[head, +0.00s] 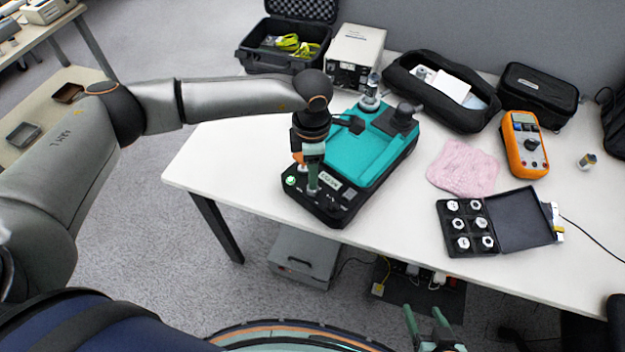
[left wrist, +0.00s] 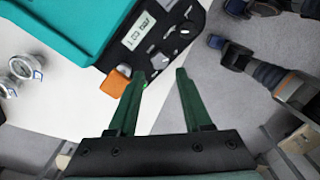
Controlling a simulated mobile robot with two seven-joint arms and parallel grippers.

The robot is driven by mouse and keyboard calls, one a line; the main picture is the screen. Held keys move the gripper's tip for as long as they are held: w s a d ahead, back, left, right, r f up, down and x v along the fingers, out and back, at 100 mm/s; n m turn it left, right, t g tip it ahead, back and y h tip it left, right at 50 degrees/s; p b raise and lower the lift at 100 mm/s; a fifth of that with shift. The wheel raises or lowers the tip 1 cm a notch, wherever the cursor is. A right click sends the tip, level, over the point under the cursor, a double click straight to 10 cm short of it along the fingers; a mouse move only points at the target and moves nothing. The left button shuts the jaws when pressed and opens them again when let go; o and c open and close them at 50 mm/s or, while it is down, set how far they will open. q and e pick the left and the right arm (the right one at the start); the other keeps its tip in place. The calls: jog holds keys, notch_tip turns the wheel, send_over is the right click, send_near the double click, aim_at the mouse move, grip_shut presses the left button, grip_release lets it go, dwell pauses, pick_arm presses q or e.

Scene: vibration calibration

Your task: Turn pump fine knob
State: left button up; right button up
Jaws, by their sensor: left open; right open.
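The teal pump unit (head: 362,148) sits on the white table with a black control panel (head: 327,208) along its front edge. The panel shows a small display (left wrist: 138,31) and grey-white knobs (left wrist: 184,28) in the left wrist view; I cannot tell which is the fine knob. My left gripper (head: 312,190) points down over the panel and hides part of it. In the left wrist view its open, empty fingers (left wrist: 159,74) lie below the display and knobs, beside an orange part (left wrist: 114,83). My right gripper (head: 430,318) is open and empty at the bottom, off the table's front edge.
A black case with white pieces (head: 466,227), a pink cloth (head: 463,168) and an orange multimeter (head: 525,144) lie right of the pump. A beige box (head: 356,52) and black cases stand behind.

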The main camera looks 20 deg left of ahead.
pick_arm(q)
notch_tip(320, 180, down, 5)
jog(key=shift+f, duration=0.1)
dwell(0.3)
grip_shut()
